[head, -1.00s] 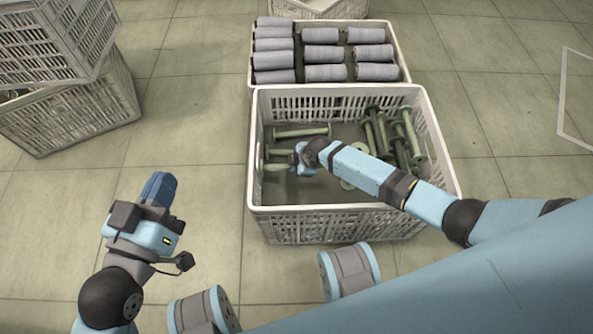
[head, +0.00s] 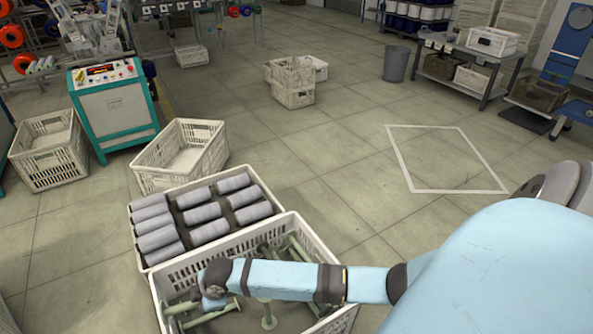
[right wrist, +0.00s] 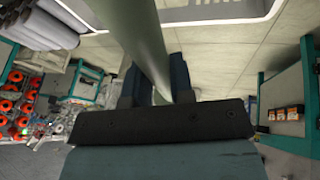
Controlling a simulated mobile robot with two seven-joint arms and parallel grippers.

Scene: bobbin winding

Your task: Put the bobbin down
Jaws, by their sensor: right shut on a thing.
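My right gripper (head: 212,300) is at the left part of the front white crate (head: 291,222), low within its walls. In the right wrist view its fingers (right wrist: 157,82) are shut on the grey-green shaft of a bobbin (right wrist: 138,32), which runs up out of the picture. My left gripper is out of view.
Behind stands a white crate (head: 133,208) with several grey wound bobbins. Beyond it are an empty crate (head: 205,152), a teal control cabinet (head: 115,112) and stacked crates (head: 292,82). Open floor with a white marked rectangle (head: 455,192) lies to the right.

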